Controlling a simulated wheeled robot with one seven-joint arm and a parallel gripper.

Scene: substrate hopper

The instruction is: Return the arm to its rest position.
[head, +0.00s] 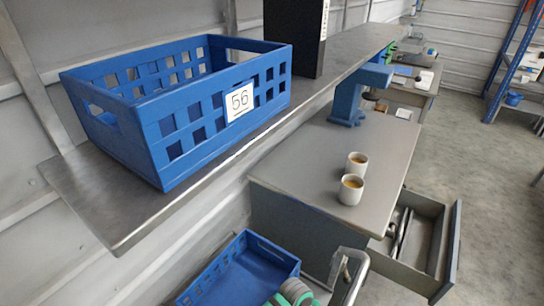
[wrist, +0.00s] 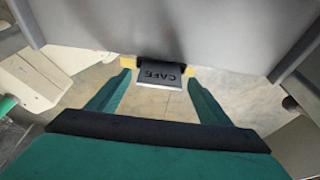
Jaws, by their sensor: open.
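My gripper (wrist: 158,78) shows in the wrist view with its two green fingers spread apart. A small dark and grey piece marked CAFE (wrist: 160,74), its lettering upside down, shows between the fingertips, with yellow patches at both sides. I cannot tell its distance from the fingers, but they are not closed on it. I cannot make out my gripper for sure in the head view.
A blue crate marked 56 (head: 195,97) and a black box (head: 296,38) stand on a metal shelf (head: 125,218). Two cups (head: 352,190) stand on a grey cabinet (head: 300,155) with an open drawer (head: 418,238). A lower blue crate (head: 243,262) is near the bottom.

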